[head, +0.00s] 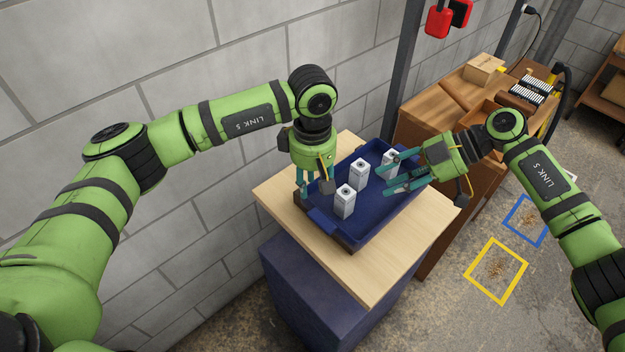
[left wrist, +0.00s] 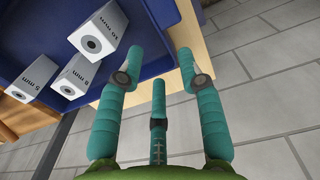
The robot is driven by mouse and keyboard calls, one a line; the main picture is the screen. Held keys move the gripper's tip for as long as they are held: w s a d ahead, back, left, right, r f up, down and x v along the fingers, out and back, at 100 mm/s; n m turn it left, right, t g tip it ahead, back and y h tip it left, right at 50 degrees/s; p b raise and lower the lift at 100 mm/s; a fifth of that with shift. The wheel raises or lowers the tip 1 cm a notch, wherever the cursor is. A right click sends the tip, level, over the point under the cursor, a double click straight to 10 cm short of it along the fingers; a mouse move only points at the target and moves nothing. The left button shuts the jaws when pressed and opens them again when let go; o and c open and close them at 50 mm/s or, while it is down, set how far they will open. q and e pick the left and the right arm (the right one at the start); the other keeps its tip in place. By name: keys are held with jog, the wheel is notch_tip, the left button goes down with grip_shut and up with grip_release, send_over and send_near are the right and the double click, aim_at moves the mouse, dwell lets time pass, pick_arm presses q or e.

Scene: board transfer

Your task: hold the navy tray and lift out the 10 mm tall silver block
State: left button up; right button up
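The navy tray (head: 322,226) lies on the light wooden table top with three upright silver blocks in it. In the left wrist view the block marked 10 mm (left wrist: 97,30) stands closest to my left fingers; it appears to be the front block (head: 345,203) in the head view. The 8 mm block (left wrist: 75,76) and 5 mm block (left wrist: 31,80) stand beside it. My left gripper (head: 313,192) is at the tray's wall-side rim (left wrist: 162,66), fingers apart; contact is unclear. My right gripper (head: 383,177) reaches over the tray from the right, fingers apart and empty, near the back block (head: 389,160).
A grey block wall (head: 150,60) runs close behind the table (head: 375,285). A dark post (head: 402,75) rises behind the tray. A brown workbench (head: 425,115) with a cardboard box (head: 484,69) stands at the back right. The table's front part is bare.

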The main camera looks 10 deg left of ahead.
aim_at(312, 202)
pick_arm(q)
jog(key=shift+s+a+f, duration=0.1)
jog(key=shift+a+f, duration=0.05)
jog(key=shift+f, duration=3.45)
jog(key=shift+c, duration=0.4)
grip_shut()
